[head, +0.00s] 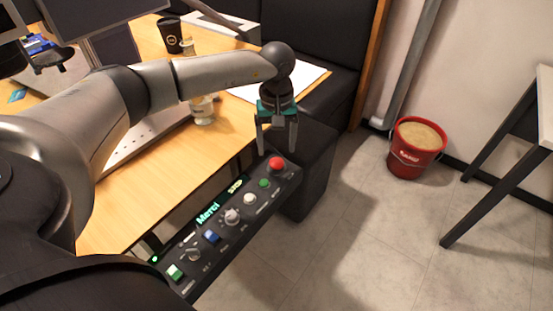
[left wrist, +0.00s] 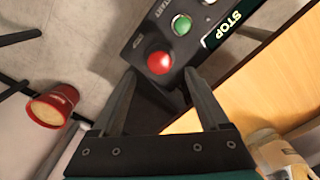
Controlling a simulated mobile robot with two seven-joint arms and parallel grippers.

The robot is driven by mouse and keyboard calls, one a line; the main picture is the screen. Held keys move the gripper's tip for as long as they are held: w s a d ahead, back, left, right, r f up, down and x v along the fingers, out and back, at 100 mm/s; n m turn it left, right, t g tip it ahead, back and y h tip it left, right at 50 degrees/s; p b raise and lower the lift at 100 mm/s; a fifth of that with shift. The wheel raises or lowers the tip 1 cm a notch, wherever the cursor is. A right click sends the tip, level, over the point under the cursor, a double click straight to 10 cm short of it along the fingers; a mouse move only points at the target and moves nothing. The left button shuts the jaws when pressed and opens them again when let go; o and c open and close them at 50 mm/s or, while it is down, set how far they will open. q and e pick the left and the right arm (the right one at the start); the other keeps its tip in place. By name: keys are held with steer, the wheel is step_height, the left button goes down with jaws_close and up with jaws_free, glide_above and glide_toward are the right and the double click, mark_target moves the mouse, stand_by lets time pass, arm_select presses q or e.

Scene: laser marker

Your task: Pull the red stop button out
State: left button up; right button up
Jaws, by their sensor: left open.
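The red stop button (head: 276,163) sits at the far right end of the dark control panel (head: 205,247). In the left wrist view the red button (left wrist: 159,62) shows just beyond and between the fingertips, on the panel's end. My left gripper (head: 277,150) is open, its fingers pointing down just above the button, with nothing between them. In the left wrist view the gripper (left wrist: 160,73) has its two fingers spread apart, and I cannot tell if a fingertip touches the panel. My right gripper is not in view.
Green (head: 264,183), white (head: 250,198) and blue (head: 211,236) buttons and knobs line the panel. The wooden table (head: 165,155) is left of it, with a glass jar (head: 203,110). A red bucket (head: 415,150) stands on the floor right.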

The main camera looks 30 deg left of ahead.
mark_target(277, 161)
arm_select(q)
steer(key=shift+f+b, duration=0.65)
steer(key=shift+f, duration=1.65)
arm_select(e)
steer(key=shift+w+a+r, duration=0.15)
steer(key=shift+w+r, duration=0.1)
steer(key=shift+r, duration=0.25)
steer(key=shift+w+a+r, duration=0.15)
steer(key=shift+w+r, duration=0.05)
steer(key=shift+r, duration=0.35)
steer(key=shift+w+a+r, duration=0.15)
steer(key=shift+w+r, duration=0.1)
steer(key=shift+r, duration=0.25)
arm_select(q)
steer(key=shift+c, duration=0.2)
jaws_close()
